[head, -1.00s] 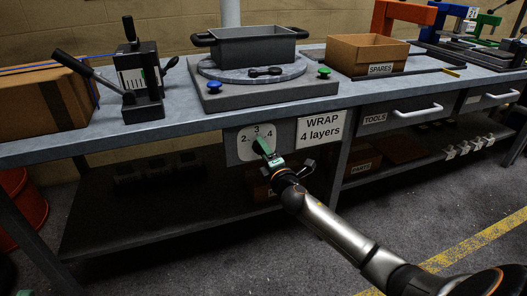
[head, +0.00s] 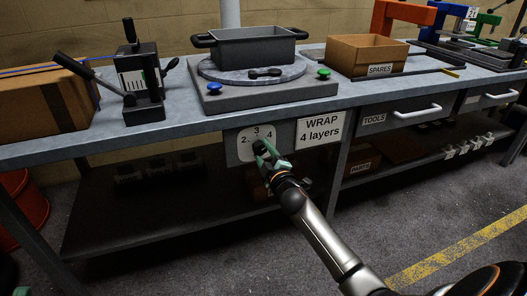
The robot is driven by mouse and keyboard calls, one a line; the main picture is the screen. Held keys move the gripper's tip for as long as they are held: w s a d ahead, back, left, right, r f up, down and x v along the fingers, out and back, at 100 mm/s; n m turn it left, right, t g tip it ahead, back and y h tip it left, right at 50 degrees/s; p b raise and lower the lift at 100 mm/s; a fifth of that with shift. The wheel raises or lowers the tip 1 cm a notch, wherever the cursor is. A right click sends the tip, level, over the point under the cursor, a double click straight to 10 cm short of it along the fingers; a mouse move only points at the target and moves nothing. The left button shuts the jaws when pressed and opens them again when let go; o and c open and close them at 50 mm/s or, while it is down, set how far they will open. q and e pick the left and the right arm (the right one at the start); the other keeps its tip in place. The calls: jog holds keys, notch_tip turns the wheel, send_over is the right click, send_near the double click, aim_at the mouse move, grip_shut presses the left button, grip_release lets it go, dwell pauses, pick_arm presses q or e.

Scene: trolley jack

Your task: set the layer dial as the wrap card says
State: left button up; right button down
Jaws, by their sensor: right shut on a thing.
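The layer dial's white plate (head: 246,141) is on the bench front, with 2, 3 and 4 marked from left to right over the top. The wrap card (head: 320,130) beside it reads "WRAP 4 layers". My right gripper (head: 264,150) is at the dial from the lower right, shut on the dial's knob. The knob is mostly hidden by the fingers, so I cannot tell exactly which number it points at.
Above the dial, a turntable base (head: 260,97) carries a grey tub (head: 252,47). A SPARES box (head: 365,57) stands to the right. A TOOLS drawer (head: 395,116) is right of the card. A lower shelf lies under the bench.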

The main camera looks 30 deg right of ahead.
dwell(0.5)
jog(key=shift+c, duration=1.4)
grip_release()
jog(key=shift+s+a+p, duration=0.2)
jog(key=shift+s+p, duration=0.1)
jog(key=shift+s, duration=0.25)
pick_arm(q)
jog(key=shift+a+r+p, duration=0.1)
jog(key=shift+r+p, duration=1.25)
jog(key=shift+r, duration=0.2)
pick_arm(e)
jog(key=v, duration=1.1)
jog(key=shift+s, duration=0.2)
pick_arm(q)
jog(key=shift+m, duration=0.3)
